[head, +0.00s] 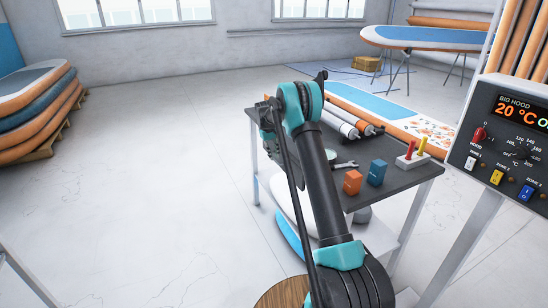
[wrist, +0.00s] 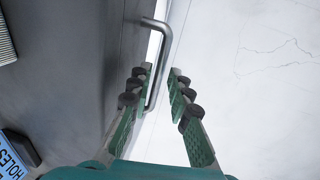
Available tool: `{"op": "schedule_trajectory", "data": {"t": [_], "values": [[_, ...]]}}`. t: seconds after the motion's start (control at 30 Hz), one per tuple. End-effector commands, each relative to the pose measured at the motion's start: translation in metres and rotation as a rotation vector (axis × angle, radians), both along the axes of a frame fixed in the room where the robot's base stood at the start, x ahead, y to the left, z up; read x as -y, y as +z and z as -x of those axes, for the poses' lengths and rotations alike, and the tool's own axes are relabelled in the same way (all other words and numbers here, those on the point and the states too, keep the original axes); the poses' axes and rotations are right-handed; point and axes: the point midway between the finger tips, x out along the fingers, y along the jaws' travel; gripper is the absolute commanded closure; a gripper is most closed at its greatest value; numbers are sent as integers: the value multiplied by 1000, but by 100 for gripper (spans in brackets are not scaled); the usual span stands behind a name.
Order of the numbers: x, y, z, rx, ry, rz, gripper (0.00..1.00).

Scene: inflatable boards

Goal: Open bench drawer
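The bench (head: 403,179) has a dark top and stands in the middle of the head view; my arm covers its left part. The drawer front cannot be made out in either view. In the wrist view a bent metal bar handle (wrist: 163,45) sticks out from the edge of a dark grey surface. My gripper (wrist: 161,71) is open, with its green fingers apart on either side of the handle's lower part. I cannot tell whether a finger touches the bar. In the head view my gripper (head: 266,110) is at the bench's left end, partly hidden by my arm.
A control panel (head: 505,140) stands at the right. Stacked boards (head: 35,110) lie at the left. The floor (head: 165,170) left of the bench is clear.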

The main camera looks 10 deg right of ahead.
Motion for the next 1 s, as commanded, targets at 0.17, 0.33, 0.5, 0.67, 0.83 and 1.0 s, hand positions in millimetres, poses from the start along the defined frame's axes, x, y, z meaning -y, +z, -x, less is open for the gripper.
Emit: {"op": "schedule_trajectory", "data": {"t": [0.17, 0.33, 0.5, 0.67, 0.83, 1.0], "values": [[2, -12, -1, 0, 0, 0, 81], [3, -14, -1, 0, 0, 0, 81], [3, -14, -1, 0, 0, 0, 86], [3, -14, -1, 0, 0, 0, 100], [3, -13, -1, 0, 0, 0, 100], [3, -13, -1, 0, 0, 0, 100]]}}
